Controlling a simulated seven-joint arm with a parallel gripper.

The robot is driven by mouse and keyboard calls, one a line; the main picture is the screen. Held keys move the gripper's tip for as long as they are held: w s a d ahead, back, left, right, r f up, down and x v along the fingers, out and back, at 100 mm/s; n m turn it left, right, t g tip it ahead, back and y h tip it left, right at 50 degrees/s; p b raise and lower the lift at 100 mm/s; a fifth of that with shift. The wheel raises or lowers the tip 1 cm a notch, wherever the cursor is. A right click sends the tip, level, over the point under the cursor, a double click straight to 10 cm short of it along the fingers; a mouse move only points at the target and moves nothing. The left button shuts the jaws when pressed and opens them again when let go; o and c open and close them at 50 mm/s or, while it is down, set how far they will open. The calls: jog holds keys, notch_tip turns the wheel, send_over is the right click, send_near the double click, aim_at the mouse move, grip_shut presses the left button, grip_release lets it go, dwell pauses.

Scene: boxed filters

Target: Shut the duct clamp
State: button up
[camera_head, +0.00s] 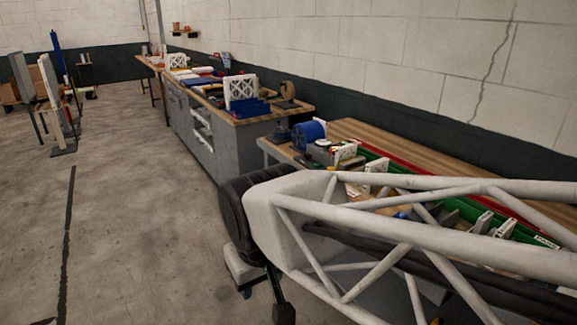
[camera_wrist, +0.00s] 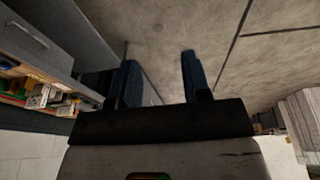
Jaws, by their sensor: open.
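I cannot make out a duct clamp in either view. My gripper (camera_wrist: 160,76) shows in the wrist view with two dark blue fingers apart and nothing between them. Bare concrete floor lies beyond the fingers. In the head view, a pale tubular frame, which seems to be my arm, crosses the lower right and hides much of the near bench (camera_head: 400,150). I cannot clearly tell the gripper's fingers there.
A blue spool (camera_head: 309,134) and a green bin (camera_head: 375,154) with a red strip (camera_head: 393,162) stand on the near bench.

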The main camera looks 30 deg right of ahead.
jog(key=shift+o, duration=1.5)
jog(key=shift+w+d, duration=0.15)
jog(key=shift+w, duration=0.05)
jog(key=w+d+n+h, duration=0.9)
jog(key=w+d+n, duration=0.1)
jog(key=w+d, duration=1.9)
jog(key=w+d+f+n+t+h, duration=0.1)
jog(key=w+d+f+n, duration=0.5)
jog(key=d, duration=0.5)
jog(key=w+d+f+n+t+h, duration=0.1)
jog(key=w+d+f+n+h, duration=0.1)
jog(key=w+d+f+n, duration=0.4)
jog(key=w+d+f, duration=0.4)
jog(key=w+d, duration=0.1)
jog(key=d, duration=0.1)
jog(key=shift+w+d+n+t, duration=0.15)
jog(key=shift+w+n+t, duration=0.2)
jog(key=shift+n+t, duration=0.05)
